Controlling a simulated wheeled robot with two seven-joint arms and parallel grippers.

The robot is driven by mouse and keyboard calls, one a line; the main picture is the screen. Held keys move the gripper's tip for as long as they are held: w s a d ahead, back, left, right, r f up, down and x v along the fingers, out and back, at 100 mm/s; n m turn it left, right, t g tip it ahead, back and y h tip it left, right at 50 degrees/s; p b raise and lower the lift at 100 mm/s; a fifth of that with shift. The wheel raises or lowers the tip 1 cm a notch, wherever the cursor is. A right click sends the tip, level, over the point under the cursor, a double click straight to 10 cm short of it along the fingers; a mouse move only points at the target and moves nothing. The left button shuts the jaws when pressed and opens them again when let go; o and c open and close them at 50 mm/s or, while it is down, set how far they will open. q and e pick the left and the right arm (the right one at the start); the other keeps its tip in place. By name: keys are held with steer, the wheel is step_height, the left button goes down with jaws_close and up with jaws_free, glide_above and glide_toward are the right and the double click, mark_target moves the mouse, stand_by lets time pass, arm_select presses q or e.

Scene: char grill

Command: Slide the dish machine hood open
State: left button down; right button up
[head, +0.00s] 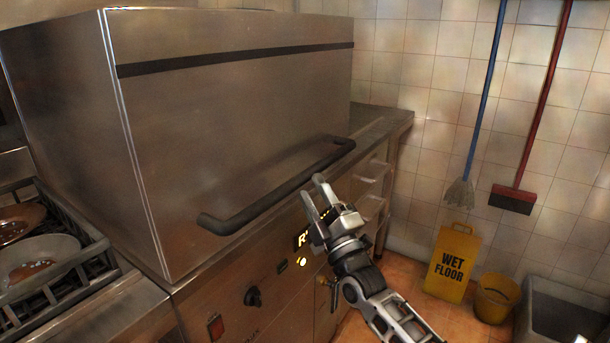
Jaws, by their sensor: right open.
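The dish machine hood (230,120) is a large stainless box with a dark stripe near its top. It sits down on the machine's counter, closed. A long dark bar handle (275,190) runs along the bottom of its front face. My right gripper (313,197) is open and empty, with its fingers pointing up just in front of and below the right half of the handle. The fingertips look close to the bar; I cannot tell whether they touch it. My left gripper is not in view.
A control panel with a lit display (302,238) and a black knob (253,296) lies below the handle. A yellow wet floor sign (453,264), a yellow bucket (495,298) and a grey bin (560,310) stand at right.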

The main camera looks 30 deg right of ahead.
mark_target(305, 178)
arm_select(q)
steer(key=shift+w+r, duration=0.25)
arm_select(e)
steer(key=shift+x, duration=2.2)
steer(key=shift+c, duration=0.3)
